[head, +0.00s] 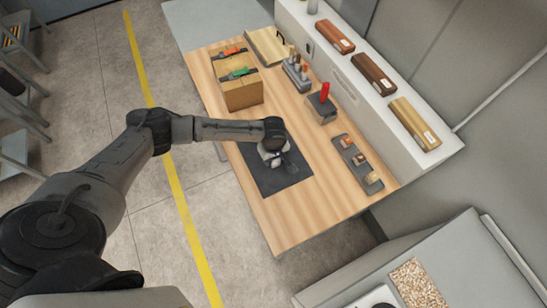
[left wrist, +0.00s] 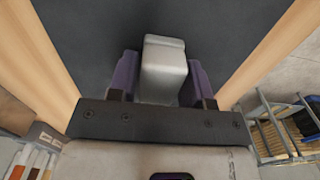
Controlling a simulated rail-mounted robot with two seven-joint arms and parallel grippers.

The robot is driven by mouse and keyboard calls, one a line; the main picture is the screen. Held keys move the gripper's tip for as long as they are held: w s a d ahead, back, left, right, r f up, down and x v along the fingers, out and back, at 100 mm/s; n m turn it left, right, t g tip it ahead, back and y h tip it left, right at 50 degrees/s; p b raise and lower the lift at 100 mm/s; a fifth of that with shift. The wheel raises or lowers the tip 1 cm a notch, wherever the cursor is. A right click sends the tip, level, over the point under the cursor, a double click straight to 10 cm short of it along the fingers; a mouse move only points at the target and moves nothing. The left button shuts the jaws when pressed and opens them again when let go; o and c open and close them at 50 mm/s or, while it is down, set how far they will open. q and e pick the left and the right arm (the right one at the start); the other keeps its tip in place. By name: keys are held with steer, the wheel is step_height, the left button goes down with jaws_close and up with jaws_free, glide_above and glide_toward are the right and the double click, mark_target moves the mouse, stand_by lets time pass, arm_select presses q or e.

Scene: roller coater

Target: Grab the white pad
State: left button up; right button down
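The white pad (left wrist: 163,70) is a pale block between the purple-grey fingers of my left gripper (left wrist: 162,82) in the left wrist view. The fingers lie flush against its two sides, with no gap showing. A dark mat (left wrist: 85,40) is beyond it. In the head view my left gripper (head: 272,150) points down over this dark mat (head: 284,181) on the wooden table, with the white pad (head: 268,155) partly hidden under it. Whether the pad touches the mat is hard to tell. My right gripper is in neither view.
A white shelf (head: 352,81) with several wood samples runs along the back.

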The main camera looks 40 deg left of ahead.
arm_select(q)
steer(key=c, duration=0.5)
steer(key=shift+r, duration=0.1)
steer(key=shift+c, duration=0.2)
